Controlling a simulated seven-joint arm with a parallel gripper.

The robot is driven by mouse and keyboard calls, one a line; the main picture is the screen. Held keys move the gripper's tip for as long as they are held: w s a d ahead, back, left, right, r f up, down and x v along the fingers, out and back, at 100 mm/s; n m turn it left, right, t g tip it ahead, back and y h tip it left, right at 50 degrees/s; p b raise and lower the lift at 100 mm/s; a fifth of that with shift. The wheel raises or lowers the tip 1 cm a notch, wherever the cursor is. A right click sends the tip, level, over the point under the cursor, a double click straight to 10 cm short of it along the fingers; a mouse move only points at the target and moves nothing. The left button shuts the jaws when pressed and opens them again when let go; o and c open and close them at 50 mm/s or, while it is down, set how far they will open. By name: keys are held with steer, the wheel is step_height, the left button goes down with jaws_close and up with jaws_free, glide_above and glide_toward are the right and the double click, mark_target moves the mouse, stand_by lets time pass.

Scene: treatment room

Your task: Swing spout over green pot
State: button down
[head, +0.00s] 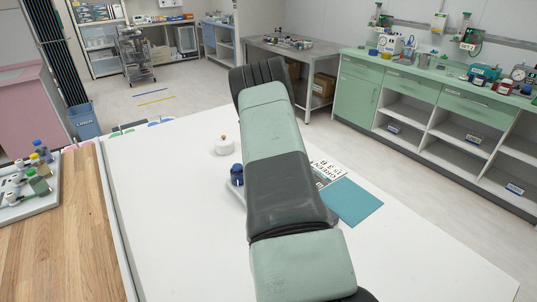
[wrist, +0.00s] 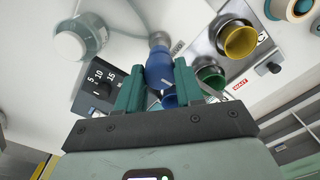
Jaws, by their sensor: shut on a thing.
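In the wrist view my gripper (wrist: 159,67) is shut on a rounded blue piece (wrist: 159,70) with a grey end, between its two green fingers. I cannot tell whether this piece is the spout itself or its handle. The green pot (wrist: 212,76) is just right of the right finger, partly covered by it. A yellow pot (wrist: 240,40) stands beyond it, and a blue pot (wrist: 169,100) shows partly between the fingers. In the head view my arm hides the pots and the gripper; a blue part (head: 237,172) shows at its left edge.
A white round vessel (head: 224,146) stands left of my arm; it also shows in the wrist view (wrist: 80,37). A black numbered panel (wrist: 97,88) is left of the left finger. A teal mat (head: 352,202) lies right of my arm. The white table (head: 170,220) is clear at left front.

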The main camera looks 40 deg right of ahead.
steer(key=shift+m, duration=0.3)
steer(key=c, duration=0.7)
jaws_free()
step_height(320, 180, up, 11)
steer(key=shift+f, duration=0.1)
stand_by(0.4)
